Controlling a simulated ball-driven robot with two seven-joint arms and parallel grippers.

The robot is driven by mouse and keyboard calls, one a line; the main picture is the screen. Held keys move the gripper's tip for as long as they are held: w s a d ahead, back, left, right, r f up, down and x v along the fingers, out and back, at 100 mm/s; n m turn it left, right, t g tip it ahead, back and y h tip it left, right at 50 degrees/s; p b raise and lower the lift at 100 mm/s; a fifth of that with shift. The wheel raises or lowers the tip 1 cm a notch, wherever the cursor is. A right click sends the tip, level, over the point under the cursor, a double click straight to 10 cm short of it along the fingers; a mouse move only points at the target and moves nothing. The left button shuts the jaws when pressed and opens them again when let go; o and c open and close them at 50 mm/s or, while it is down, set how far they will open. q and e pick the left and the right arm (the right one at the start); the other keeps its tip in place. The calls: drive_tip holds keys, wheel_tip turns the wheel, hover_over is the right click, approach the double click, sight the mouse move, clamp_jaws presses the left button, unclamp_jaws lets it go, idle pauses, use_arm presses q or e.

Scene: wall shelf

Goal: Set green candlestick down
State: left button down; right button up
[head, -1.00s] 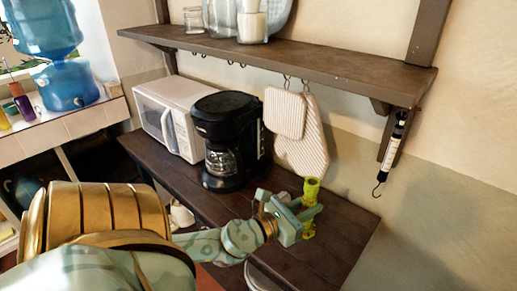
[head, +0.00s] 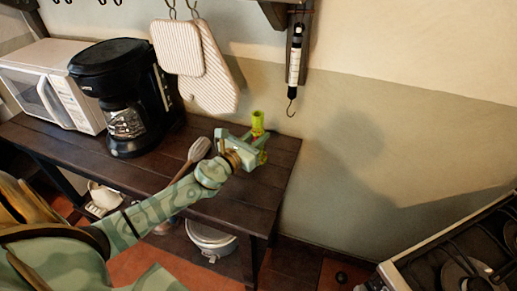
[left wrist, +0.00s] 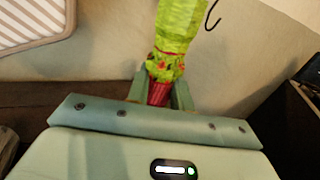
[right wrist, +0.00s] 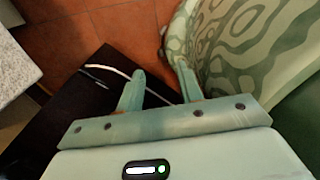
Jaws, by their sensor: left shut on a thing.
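The green candlestick (head: 258,122) is near the right end of the dark wooden table (head: 240,192), by the wall. My left gripper (head: 258,148) is shut on it. In the left wrist view the candlestick (left wrist: 178,30) stands between the fingers (left wrist: 160,88), green above with a red, patterned lower part. Its base is hidden by the gripper, so I cannot tell whether it touches the tabletop. My right gripper (right wrist: 160,80) is open and empty, above a dark surface and tiled floor in the right wrist view.
A coffee maker (head: 122,95) and microwave (head: 55,85) stand on the table's left. A brush-like utensil (head: 197,152) lies near the gripper. Striped mitts (head: 180,48) and a hanging scale (head: 296,55) are above. A stove (head: 465,255) is at right, a pot (head: 210,238) below.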

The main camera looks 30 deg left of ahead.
use_arm(q)
wheel_tip(320, 180, down, 4)
drive_tip(key=b, duration=0.2)
drive_tip(key=shift+w+r+b, duration=0.1)
drive_tip(key=shift+w+b, duration=0.05)
drive_tip(key=shift+b, duration=0.15)
drive_tip(key=shift+r, duration=0.25)
drive_tip(key=shift+f, duration=0.1)
drive_tip(key=c, duration=1.2)
unclamp_jaws()
drive_tip(key=shift+c, duration=0.2)
drive_tip(key=shift+s, duration=0.2)
drive_tip(key=s, duration=0.3)
drive_tip(key=s+b, duration=0.1)
drive_tip(key=s, duration=0.3)
drive_tip(key=s+a, duration=0.1)
drive_tip(key=s, duration=0.3)
drive_tip(key=shift+b, duration=0.35)
drive_tip(key=shift+s, duration=0.35)
